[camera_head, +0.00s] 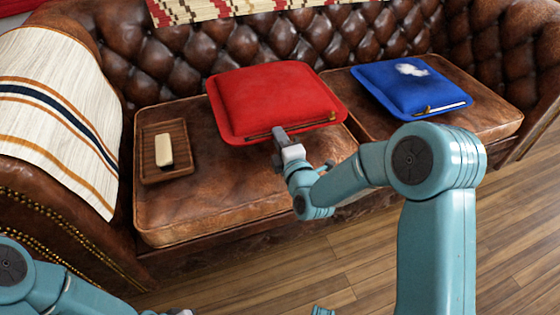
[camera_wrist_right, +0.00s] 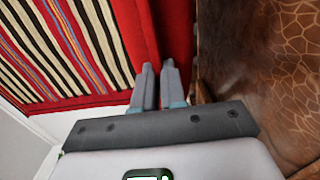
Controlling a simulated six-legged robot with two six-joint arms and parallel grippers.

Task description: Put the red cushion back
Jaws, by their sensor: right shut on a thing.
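The red cushion (camera_head: 275,97) is at the middle of the brown leather sofa, over the left seat cushion and close to the backrest. A zip with a brass-coloured pull runs along its front edge. My right gripper (camera_head: 279,133) is at that front edge, shut on the cushion. In the right wrist view the two fingers (camera_wrist_right: 158,85) are close together, with red cloth (camera_wrist_right: 175,30) beyond them. I cannot tell whether the cushion rests on the seat or is slightly raised.
A blue cushion (camera_head: 411,87) with a white patch lies on the right seat. A wooden tray (camera_head: 149,173) holding a pale block (camera_head: 164,150) sits on the left seat. A striped throw (camera_head: 55,110) covers the left armrest. The seat front (camera_head: 215,205) is bare.

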